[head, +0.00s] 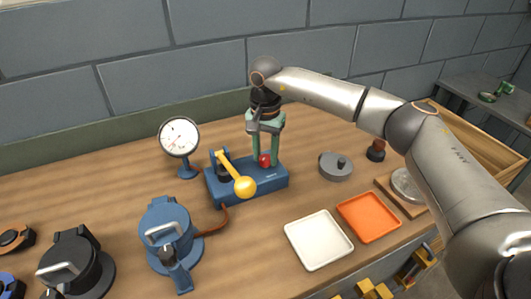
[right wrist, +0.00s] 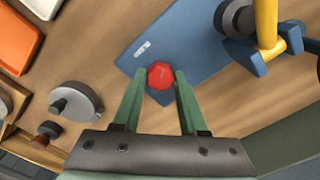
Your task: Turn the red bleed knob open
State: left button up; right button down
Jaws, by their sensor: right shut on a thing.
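The red bleed knob (head: 264,160) stands on top of the blue block (head: 270,187), towards its right end. It also shows in the right wrist view (right wrist: 160,75). My right gripper (head: 265,163) points down from above with its green fingers on either side of the knob, shut on it. A yellow lever with a round ball end (head: 245,186) stands on the same block, left of the knob. My left gripper is not in view.
A dial gauge (head: 179,137) stands behind the block's left end. A blue lidded casing (head: 165,235) with a hose sits at front left. White (head: 318,240) and orange (head: 368,216) trays lie front right. A grey round lid (head: 335,166) sits right of the block.

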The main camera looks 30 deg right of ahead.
aim_at(265, 157)
jog(key=n, duration=0.5)
jog(key=shift+r+n, duration=0.1)
jog(key=shift+n, duration=0.2)
jog(key=n, duration=0.5)
dwell(0.4)
jog(key=shift+c, duration=2.2)
grip_release()
notch_tip(265, 157, up, 12)
jog(key=shift+r, duration=0.2)
